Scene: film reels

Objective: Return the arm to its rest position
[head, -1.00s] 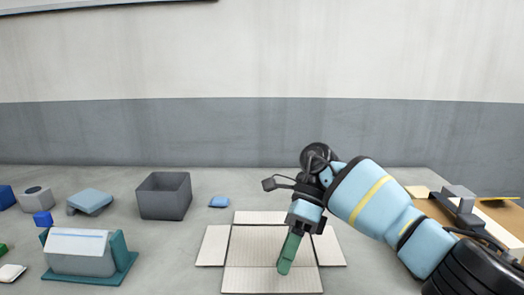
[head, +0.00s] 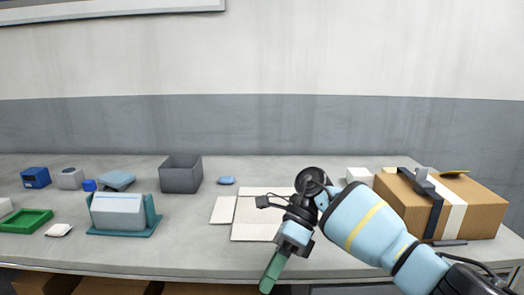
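My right arm comes in from the lower right, and its gripper (head: 274,268) points down and to the left at the table's front edge. One green finger shape shows at its end. The fingers overlap from this side, so I cannot tell whether they are open or shut. I see no separate object in them. The arm is light blue with a yellow band and black joints. It covers part of a pale, ribbed flat piece with flaps (head: 262,208) on the table. My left gripper is not in view.
The grey table (head: 190,245) holds a large brown box (head: 474,213) at right, beside the arm. A dark grey bin (head: 181,179), a teal holder (head: 152,222) with a grey-white block, a green tray (head: 25,221) and small blue items stand left. The table between bin and holder is clear.

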